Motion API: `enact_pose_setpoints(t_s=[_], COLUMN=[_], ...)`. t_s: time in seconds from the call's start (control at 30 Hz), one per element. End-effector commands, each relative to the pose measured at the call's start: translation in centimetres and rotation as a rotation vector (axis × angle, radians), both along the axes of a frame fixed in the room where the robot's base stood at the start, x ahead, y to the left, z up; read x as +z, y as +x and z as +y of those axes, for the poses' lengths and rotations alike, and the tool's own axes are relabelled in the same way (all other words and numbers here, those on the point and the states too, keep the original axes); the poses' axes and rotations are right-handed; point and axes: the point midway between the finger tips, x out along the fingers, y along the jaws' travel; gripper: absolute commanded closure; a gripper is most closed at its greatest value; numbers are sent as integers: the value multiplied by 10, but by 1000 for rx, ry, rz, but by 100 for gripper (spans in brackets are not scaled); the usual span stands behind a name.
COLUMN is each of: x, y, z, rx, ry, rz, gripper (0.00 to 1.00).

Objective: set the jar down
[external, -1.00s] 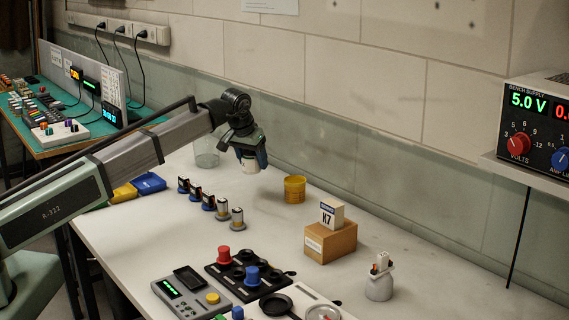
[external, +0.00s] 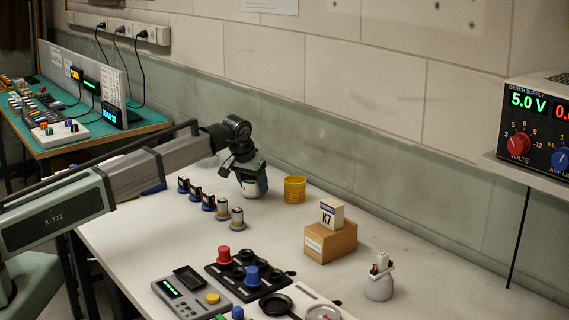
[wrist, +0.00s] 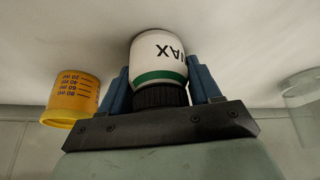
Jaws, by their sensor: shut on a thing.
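The jar (wrist: 158,48) is white with a green band, dark upside-down lettering and a black ribbed lid. In the wrist view it sits between the two blue fingers of my gripper (wrist: 160,82), which are shut on its sides. In the external view my gripper (external: 250,178) points down at the bench between the yellow cup and the row of small posts. The jar (external: 257,188) shows below it, upright or nearly so, at or just above the bench top (external: 150,232). I cannot tell whether its base touches.
A yellow measuring cup (external: 294,190) stands close to the right of the jar. A clear glass (wrist: 304,105) is on its other side. Several small posts (external: 208,202) stand in front.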

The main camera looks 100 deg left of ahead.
Motion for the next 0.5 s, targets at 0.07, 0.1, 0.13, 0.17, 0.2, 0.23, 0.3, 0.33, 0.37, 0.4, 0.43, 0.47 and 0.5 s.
enact_pose_setpoints(t_s=[0.07,0.1,0.13,0.17,0.2,0.23,0.3,0.33,0.37,0.4,0.43,0.47,0.5], x=[-2,-2,-2,-2,-1,-1,-1,-1,-1,-1,-1,-1,-1], y=[0,0,0,0,0,0,0,0,0,0,0,0,0], z=[0,0,0,0,0,0,0,0,0,0,0,0,0], rx=[0,0,0,0,0,0,0,0,0,0,0,0,0], ry=[0,0,0,0,0,0,0,0,0,0,0,0,0], rz=[0,0,0,0,0,0,0,0,0,0,0,0,0], gripper=[36,32,30,27,23,20,13,12,12,12,12,12,12])
